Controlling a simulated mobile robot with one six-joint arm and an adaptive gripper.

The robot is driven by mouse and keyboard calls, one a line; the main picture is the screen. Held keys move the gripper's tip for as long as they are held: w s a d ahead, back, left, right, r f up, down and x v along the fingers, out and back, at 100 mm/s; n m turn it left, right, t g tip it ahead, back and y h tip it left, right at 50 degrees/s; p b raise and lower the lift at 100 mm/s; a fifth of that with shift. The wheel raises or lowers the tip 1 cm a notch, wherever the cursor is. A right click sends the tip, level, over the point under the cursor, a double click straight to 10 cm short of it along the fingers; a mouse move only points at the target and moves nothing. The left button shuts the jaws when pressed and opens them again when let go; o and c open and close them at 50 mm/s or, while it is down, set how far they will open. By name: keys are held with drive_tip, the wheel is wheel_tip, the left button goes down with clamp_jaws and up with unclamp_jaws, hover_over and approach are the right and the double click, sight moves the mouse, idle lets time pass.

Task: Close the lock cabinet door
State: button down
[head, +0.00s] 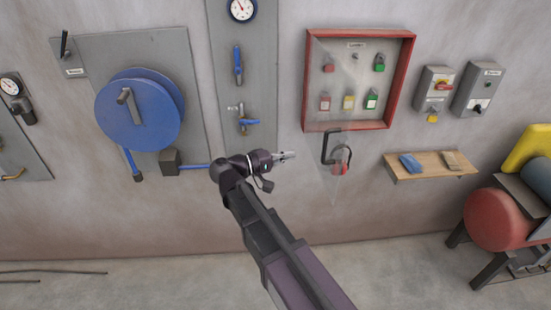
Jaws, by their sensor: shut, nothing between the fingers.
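The lock cabinet (410,75) is a red-framed box on the wall with a grey back and several padlocks inside. Its clear door (332,184) stands open, swung out from the cabinet's left side towards me. The pane is see-through and its edges are faint, so the exact angle is hard to tell. My gripper (287,156) is shut and empty, below and left of the cabinet, on the left side of the door. It appears apart from the pane.
A wooden shelf (430,176) and switch boxes (478,92) are to the right. A blue hose reel (138,112) and a gauge panel (243,75) are to the left.

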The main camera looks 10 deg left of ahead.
drive_tip(key=x, duration=0.8)
drive_tip(key=shift+w+d, duration=0.15)
drive_tip(key=shift+d, duration=0.05)
